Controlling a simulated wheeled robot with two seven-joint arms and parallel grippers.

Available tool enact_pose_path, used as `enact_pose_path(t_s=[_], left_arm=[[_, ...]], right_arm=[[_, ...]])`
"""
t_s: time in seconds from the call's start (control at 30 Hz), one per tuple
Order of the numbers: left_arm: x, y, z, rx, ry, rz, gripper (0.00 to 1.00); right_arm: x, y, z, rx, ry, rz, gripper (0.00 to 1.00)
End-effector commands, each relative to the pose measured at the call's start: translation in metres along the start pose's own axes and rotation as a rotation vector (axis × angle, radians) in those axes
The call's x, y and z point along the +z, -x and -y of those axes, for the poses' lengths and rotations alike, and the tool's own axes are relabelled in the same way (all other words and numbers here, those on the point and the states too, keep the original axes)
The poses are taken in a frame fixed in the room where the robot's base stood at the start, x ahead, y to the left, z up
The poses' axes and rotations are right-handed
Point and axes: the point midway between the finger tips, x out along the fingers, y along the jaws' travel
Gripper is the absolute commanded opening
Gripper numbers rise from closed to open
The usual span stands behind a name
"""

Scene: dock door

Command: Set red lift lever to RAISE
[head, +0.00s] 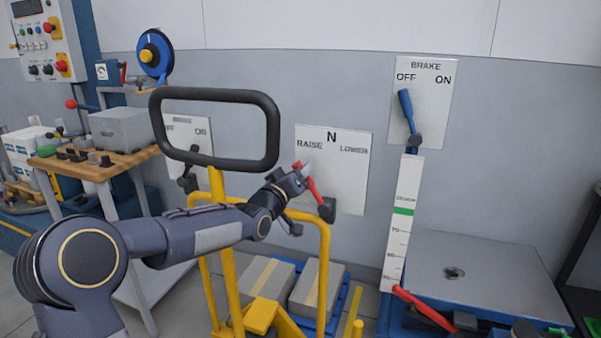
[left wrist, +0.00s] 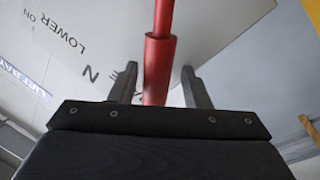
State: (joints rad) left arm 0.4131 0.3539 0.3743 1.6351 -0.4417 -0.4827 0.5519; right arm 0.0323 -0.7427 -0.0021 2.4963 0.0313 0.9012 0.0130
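The red lift lever (head: 315,190) is on a white panel (head: 350,182) marked RAISE at left, N at top middle and LOWER at right. It rises from a dark pivot (head: 327,210) and leans up and left, toward the RAISE side. My left gripper (head: 305,172) is at the lever's upper part. In the left wrist view, the red lever (left wrist: 158,65) passes between the two fingers of the left gripper (left wrist: 160,85). Small gaps show on both sides, so the fingers look open around it. My right gripper is not in view.
A yellow frame with a black loop handle (head: 272,130) stands before the wall, close to my left arm. A blue brake lever (head: 406,108) is at right, above a white gauge (head: 402,225). A grey platform (head: 490,275) is at lower right, a wooden bench (head: 95,165) at left.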

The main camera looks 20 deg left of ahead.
Motion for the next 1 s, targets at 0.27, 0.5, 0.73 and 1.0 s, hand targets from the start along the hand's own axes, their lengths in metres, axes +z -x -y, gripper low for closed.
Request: enact_pose_path(t_s=[0.27,0.5,0.73,1.0], left_arm=[[-0.001,0.001,-0.001,0.002,-0.002,-0.001,0.43],[-0.002,0.033,-0.001,0.0,-0.006,-0.001,0.43],[-0.001,0.068,0.0,0.0,-0.004,-0.001,0.43],[0.0,0.079,0.0,0.001,-0.002,0.0,0.43]], right_arm=[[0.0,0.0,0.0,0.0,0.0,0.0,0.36],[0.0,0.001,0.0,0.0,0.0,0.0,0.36],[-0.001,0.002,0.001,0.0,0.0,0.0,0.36],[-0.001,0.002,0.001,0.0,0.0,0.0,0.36]])
